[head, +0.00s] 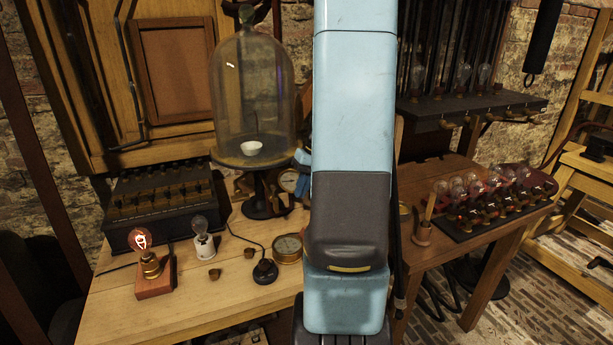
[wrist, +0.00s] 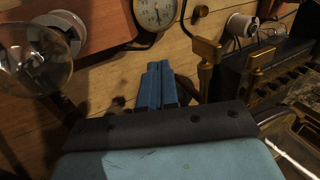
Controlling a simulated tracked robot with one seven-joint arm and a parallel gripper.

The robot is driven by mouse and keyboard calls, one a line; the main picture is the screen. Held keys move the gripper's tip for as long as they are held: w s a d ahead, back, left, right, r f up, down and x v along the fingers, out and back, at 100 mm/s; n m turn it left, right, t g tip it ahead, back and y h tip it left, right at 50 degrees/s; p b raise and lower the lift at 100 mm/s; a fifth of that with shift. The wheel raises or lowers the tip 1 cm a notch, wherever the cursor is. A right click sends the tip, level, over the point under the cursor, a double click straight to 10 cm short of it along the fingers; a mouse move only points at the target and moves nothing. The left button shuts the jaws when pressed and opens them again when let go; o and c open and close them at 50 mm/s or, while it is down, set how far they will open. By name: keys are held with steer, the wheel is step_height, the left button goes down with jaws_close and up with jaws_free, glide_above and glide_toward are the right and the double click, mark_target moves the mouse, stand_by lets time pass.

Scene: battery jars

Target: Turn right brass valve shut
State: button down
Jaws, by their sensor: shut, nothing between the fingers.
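My gripper (wrist: 158,84) shows in the wrist view as two blue fingers side by side, shut and empty, in front of a wooden surface. To their right stand two brass fittings, a post with a wide top (wrist: 207,52) and one with a crossbar (wrist: 258,62); I cannot tell for sure that they are the valves. The fingers appear apart from both. In the head view my arm hides most of the area around the gripper; a blue part of it (head: 302,158) shows beside the glass bell jar (head: 252,90).
A dial gauge (wrist: 155,12) and a clear bulb (wrist: 35,58) are close in the wrist view. In the head view, a lit bulb (head: 141,239), a small bulb (head: 202,235) and a brass gauge (head: 288,247) stand on the bench. A rack of bulbs (head: 490,205) is at right.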

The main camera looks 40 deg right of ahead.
mark_target(275, 203)
steer(key=shift+w+a+f, duration=0.25)
steer(key=shift+a+f, duration=0.2)
steer(key=shift+a, duration=0.35)
steer(key=shift+w+a+f, duration=0.2)
steer(key=shift+a+f, duration=0.2)
steer(key=shift+a, duration=0.45)
steer(key=shift+w+a+f, duration=0.25)
steer(key=shift+a+f, duration=0.2)
steer(key=shift+a, duration=0.35)
